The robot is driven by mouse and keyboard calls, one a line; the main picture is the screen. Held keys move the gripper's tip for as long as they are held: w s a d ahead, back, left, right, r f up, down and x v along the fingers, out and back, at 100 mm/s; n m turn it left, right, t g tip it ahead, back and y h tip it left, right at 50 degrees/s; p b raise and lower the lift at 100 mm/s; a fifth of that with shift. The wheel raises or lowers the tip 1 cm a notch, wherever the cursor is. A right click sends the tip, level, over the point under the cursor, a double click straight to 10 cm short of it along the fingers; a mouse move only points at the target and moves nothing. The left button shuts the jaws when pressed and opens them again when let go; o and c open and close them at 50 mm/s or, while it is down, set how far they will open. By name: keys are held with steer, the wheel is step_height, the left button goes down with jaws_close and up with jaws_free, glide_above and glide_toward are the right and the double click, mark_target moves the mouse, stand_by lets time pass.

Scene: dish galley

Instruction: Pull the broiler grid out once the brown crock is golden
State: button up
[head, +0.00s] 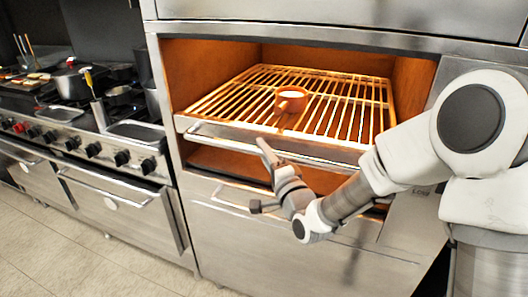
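The broiler grid (345,112) lies level in the glowing broiler opening, with a steel front rail and a long handle bar (215,136) across its front. The brown crock (291,106) stands upright near the middle of the grid. Its top surface looks pale cream, lit by orange light; I cannot make out clear browning at this size. My gripper (264,146) is in front of the grid, with its fingertips at or very near the middle of the handle bar. The fingers overlap in this view, so whether they grip the bar is unclear.
A stove (85,140) with pots, utensils and a row of knobs stands to the left. Below the grid are a lower opening and a steel door with a handle (225,202). Clear tiled floor (60,245) lies at the lower left.

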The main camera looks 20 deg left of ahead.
jaws_close()
stand_by(0.8)
steer(key=shift+s, duration=0.1)
